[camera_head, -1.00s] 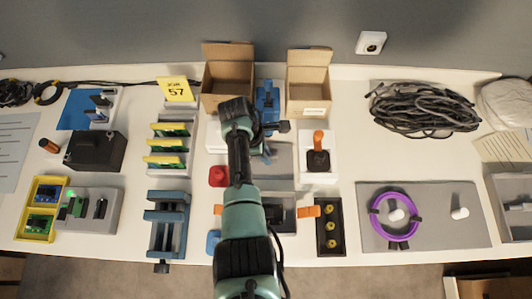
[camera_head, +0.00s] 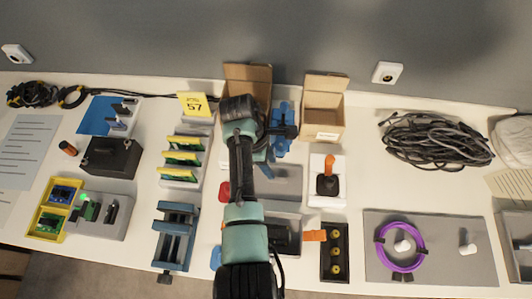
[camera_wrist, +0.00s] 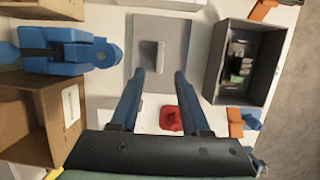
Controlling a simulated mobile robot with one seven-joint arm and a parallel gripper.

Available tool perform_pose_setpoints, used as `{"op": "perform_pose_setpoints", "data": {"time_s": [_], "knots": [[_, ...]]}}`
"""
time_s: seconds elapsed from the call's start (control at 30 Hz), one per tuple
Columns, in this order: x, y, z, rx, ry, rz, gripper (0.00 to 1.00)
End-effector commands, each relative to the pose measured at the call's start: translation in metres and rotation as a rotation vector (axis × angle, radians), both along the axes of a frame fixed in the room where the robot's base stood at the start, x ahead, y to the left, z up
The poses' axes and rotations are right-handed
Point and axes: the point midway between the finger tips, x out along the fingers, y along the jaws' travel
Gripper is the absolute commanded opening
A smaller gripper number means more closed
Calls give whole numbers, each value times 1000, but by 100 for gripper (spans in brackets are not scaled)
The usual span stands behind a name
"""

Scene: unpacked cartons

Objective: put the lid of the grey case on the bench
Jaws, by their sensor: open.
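The lid of the grey case is a flat grey slab (camera_wrist: 172,32) with a raised block handle (camera_wrist: 151,56) in the wrist view. It lies on the white bench, and part of it shows beside my arm in the head view (camera_head: 288,180). The grey case (camera_wrist: 217,60) stands beside it as an open-topped box with several small dark and pale items inside; in the head view it sits by the bench's front edge (camera_head: 292,220). My gripper (camera_wrist: 161,72) is open and empty, its blue fingers spread over the near end of the lid. The handle lies just beyond the fingertips; the height gap cannot be told.
A blue vise-like tool (camera_wrist: 70,50) and open cartons (camera_head: 323,115) stand behind the lid. A red object (camera_wrist: 170,118) lies close to one finger. An orange-handled device (camera_head: 328,180) stands right of the lid. An orange piece (camera_head: 315,236) is at the case's right.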

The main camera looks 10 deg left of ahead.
Motion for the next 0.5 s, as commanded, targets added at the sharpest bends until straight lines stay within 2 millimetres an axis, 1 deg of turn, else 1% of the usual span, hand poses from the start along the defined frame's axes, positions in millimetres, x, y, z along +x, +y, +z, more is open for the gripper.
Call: {"op": "perform_pose_setpoints", "data": {"time_s": [0.03,0.2,0.3,0.43,0.5], "knots": [[1,3,11,1,-4,2,46],[1,10,34,1,-2,1,46],[0,12,41,0,-1,1,46],[0,13,44,0,-1,1,46],[5,13,47,7,-25,-10,46]]}}
